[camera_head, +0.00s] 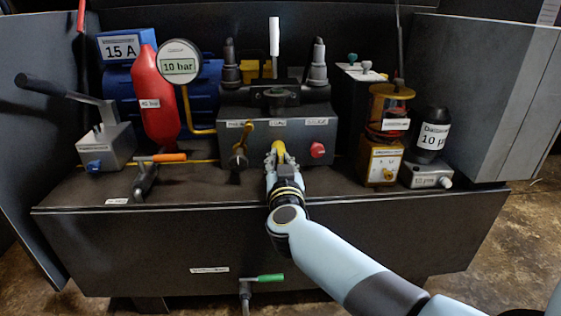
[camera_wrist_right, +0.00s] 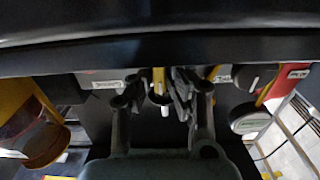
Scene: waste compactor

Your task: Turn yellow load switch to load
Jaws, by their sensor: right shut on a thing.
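The yellow load switch (camera_head: 280,147) is a short yellow lever on the front of the grey valve block (camera_head: 305,105), under the middle one of several small labels. My right gripper (camera_head: 279,163) is at this lever, shut on it. In the right wrist view the yellow lever (camera_wrist_right: 158,78) shows between the fingers of my right gripper (camera_wrist_right: 158,95). The fingers hide part of the lever, and the label text is too small to read. My left gripper is not in view.
Left of the gripper is another yellow lever with a black knob (camera_head: 239,155); right is a red knob (camera_head: 317,150). An orange-handled lever (camera_head: 165,157), red cylinder (camera_head: 157,100), gauge (camera_head: 180,66) and amber reservoir (camera_head: 390,108) stand around. A green-handled valve (camera_head: 270,278) is below.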

